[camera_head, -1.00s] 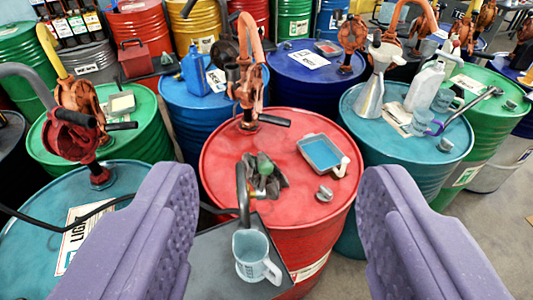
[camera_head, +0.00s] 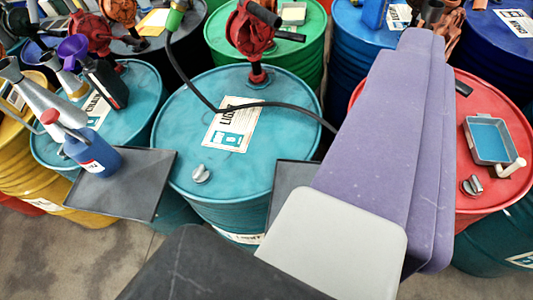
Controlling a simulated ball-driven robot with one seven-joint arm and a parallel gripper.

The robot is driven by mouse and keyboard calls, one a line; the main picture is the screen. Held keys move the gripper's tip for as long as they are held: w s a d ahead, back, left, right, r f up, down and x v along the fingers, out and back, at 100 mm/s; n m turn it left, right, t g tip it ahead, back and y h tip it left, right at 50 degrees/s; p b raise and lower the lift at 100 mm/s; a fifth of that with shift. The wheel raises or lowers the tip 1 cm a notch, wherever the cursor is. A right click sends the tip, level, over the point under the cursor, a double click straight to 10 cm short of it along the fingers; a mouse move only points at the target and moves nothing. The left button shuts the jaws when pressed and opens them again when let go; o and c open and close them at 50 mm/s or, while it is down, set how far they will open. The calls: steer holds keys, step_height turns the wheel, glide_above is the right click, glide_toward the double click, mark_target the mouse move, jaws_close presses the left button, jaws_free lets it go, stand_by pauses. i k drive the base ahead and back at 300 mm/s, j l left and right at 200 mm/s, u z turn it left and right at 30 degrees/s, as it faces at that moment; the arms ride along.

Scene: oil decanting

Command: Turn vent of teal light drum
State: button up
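The teal light drum (camera_head: 240,185) stands upright in the middle of the view, with a white label reading LIGHT (camera_head: 232,124) on its lid. Its vent, a small silver knob (camera_head: 201,174), sits near the front left of the lid and is unobstructed. A red hand pump (camera_head: 254,35) rises from the back of the lid, and a black hose crosses the lid. My gripper (camera_head: 415,60) shows as a long purple shape right of the drum, apart from the vent. It covers part of the red drum. The gap between the fingers cannot be made out.
A grey shelf (camera_head: 135,195) left of the drum carries a blue bottle (camera_head: 92,155). Another teal drum (camera_head: 138,105) with funnels and cans stands at left. A red drum (camera_head: 480,100) with a tray (camera_head: 490,138) stands at right. Bare floor (camera_head: 60,250) lies front left.

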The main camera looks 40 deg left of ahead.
mark_target(199, 175)
steer(key=u, duration=1.25)
steer(key=i, duration=0.8)
